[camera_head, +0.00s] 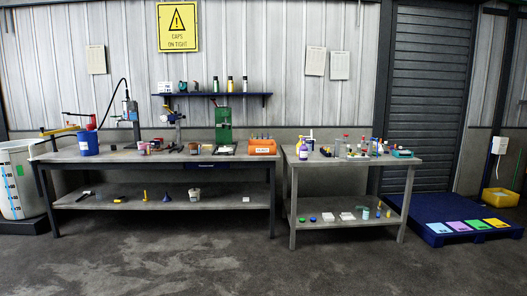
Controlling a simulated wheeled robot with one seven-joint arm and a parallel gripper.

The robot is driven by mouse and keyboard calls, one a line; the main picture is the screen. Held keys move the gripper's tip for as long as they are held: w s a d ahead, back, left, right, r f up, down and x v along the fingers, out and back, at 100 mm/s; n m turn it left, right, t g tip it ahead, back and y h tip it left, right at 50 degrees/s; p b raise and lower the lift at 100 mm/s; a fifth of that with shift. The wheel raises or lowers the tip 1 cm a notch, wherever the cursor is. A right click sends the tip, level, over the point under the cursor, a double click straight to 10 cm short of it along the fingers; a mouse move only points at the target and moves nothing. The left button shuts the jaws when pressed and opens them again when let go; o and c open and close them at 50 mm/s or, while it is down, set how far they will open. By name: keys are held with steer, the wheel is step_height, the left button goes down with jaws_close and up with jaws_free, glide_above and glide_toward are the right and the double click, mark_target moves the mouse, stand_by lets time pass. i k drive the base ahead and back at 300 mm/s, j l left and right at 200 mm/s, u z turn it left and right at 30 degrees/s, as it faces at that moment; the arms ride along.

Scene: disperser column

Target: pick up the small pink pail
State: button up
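A very small pinkish container (143,149), which looks like the pink pail, stands on the top of the long left workbench (230,159). It is right of the blue drum (88,144) and close to other small items. It is too small here to make out its handle or contents. My gripper is not in view.
A second, shorter bench (405,160) with bottles and small items stands to the right. Both benches have lower shelves with scattered objects. A large white tank (17,185) is at far left. A blue pallet (410,213) with coloured sheets lies at right. The concrete floor in front is clear.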

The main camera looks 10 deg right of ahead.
mark_target(144, 149)
steer(key=i+u, duration=0.35)
steer(key=i, duration=3.75)
steer(key=i+u, duration=0.1)
steer(key=i, duration=0.45)
steer(key=i+l+u, duration=0.1)
steer(key=i, duration=0.45)
steer(key=i+l+u, duration=0.1)
steer(key=i, duration=0.45)
steer(key=i+l+u, duration=0.2)
steer(key=i+u, duration=0.15)
steer(key=i+l+u, duration=0.7)
steer(key=i+l, duration=0.05)
steer(key=i, duration=0.1)
